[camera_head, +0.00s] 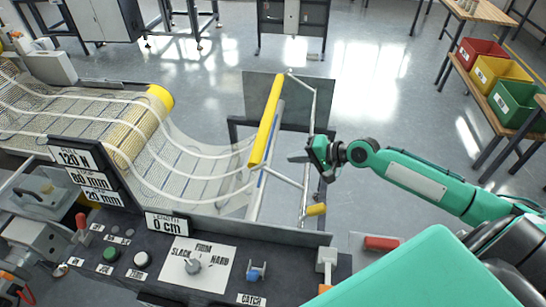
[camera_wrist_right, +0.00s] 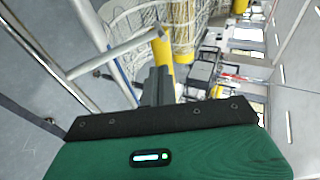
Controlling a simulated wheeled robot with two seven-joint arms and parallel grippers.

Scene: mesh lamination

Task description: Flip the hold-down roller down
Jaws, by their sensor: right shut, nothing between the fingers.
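The hold-down roller appears to be the long yellow roller (camera_head: 266,122) on a grey metal frame (camera_head: 309,130) at the right end of the machine. It lies over the end of the mesh sheet (camera_head: 200,165). My right gripper (camera_head: 292,159) is shut and empty, beside the frame, its fingers pointing left toward the roller. I cannot tell if they touch the frame. In the right wrist view the shut fingers (camera_wrist_right: 158,85) stand in front of the yellow roller (camera_wrist_right: 163,52), covering part of it. My left gripper is not in view.
A short yellow grip (camera_head: 315,210) sits near the frame's lower end. The control panel (camera_head: 125,255) with knobs and a "0 cm" sign lies in front. Another yellow roller (camera_head: 160,96) carries the mesh. Red, yellow and green bins (camera_head: 514,103) stand at right. The floor beyond is open.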

